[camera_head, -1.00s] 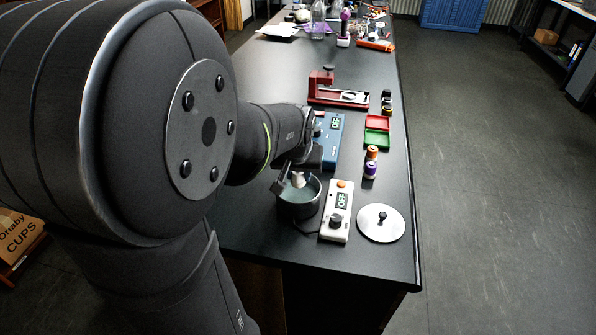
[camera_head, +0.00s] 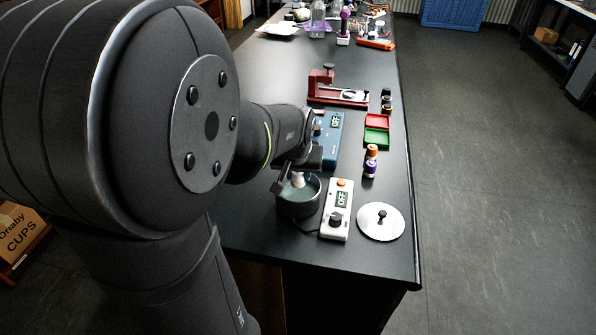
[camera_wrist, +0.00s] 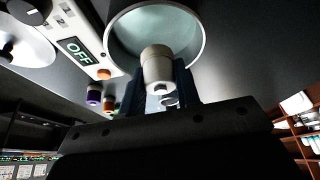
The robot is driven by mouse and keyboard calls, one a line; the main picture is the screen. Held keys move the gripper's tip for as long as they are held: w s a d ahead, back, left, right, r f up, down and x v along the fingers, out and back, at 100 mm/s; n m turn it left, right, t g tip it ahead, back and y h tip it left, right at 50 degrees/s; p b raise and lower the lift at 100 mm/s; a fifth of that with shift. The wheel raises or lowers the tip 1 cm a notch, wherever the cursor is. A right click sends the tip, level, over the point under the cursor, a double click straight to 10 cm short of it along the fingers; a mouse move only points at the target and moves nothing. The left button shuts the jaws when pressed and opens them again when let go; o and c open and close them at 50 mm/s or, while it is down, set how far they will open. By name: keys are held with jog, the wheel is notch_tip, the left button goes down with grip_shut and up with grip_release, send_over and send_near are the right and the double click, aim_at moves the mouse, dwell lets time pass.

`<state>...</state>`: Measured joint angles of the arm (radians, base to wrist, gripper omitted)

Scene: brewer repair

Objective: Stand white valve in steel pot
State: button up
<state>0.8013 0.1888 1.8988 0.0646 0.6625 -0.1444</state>
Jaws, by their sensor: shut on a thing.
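The white valve (camera_head: 298,179) is in my gripper (camera_head: 292,176), at the mouth of the steel pot (camera_head: 299,209). In the wrist view the valve (camera_wrist: 157,66) stands out between the two dark fingers (camera_wrist: 160,92), which are shut on it. Its end overlaps the pot's pale blue-green inside, and the pot's rim (camera_wrist: 200,42) runs around behind it. In the head view the valve looks roughly upright. I cannot tell whether its lower end touches the pot's floor.
A white control box (camera_head: 337,210) reading OFF stands right of the pot, with a round steel lid (camera_head: 381,222) beyond it. A blue box (camera_head: 331,140) stands behind. Orange and purple bottles (camera_head: 370,161), red and green trays (camera_head: 377,131) and a red fixture (camera_head: 337,90) are farther back.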

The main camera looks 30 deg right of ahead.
aim_at(298, 186)
jog(key=shift+f, duration=0.25)
jog(key=shift+f, duration=1.1)
jog(key=shift+f, duration=0.25)
jog(key=shift+f, duration=1.05)
jog(key=shift+f, duration=0.2)
dwell(0.3)
jog(key=o, duration=1.1)
jog(key=shift+o, duration=0.7)
jog(key=o, duration=0.3)
